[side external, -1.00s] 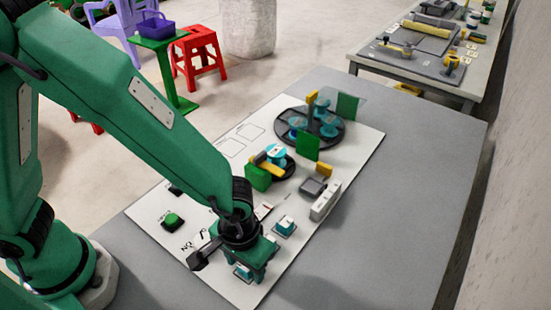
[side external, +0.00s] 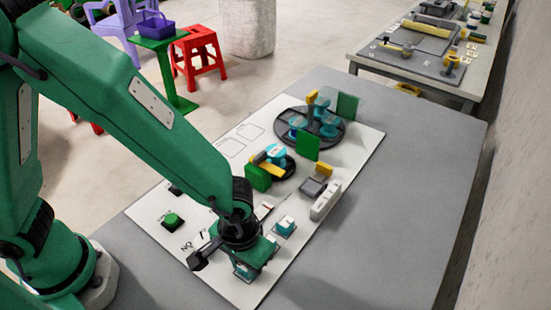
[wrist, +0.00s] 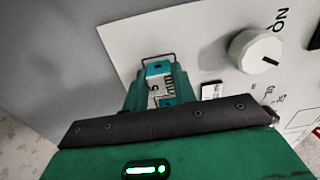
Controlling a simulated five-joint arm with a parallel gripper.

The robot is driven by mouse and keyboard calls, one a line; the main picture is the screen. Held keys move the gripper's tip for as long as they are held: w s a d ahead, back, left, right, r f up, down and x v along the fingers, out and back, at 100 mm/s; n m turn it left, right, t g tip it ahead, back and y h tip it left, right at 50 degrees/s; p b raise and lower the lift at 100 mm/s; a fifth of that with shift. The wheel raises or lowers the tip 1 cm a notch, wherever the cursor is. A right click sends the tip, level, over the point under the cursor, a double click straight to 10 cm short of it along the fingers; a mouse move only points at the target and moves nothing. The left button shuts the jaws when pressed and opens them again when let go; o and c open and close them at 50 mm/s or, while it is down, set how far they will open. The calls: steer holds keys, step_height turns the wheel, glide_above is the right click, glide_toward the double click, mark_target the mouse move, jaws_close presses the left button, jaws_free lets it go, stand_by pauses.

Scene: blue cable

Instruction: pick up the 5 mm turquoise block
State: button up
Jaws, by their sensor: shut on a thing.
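The 5 mm turquoise block (wrist: 158,69) shows in the wrist view as a turquoise and white block with "5 mm" written on its white part. It stands between the green fingers of my gripper (wrist: 160,92), which are shut on it. In the side external view my gripper (side external: 247,268) points down at the near end of the white board, and a little of the block (side external: 241,270) shows between the fingers. The block's lower part is hidden, so I cannot tell whether it touches the board.
Another turquoise and white block (side external: 286,225) stands on the board (side external: 205,180) just beyond my gripper. A green button (side external: 173,219) is to the left. Round dark turntables (side external: 338,139) with turquoise pieces, green plates and yellow parts stand farther back. The grey table (side external: 410,200) is clear at right.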

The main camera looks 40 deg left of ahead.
steer(key=shift+r, duration=0.1)
step_height(320, 180, up, 10)
stand_by(0.7)
steer(key=shift+w, duration=0.1)
stand_by(0.4)
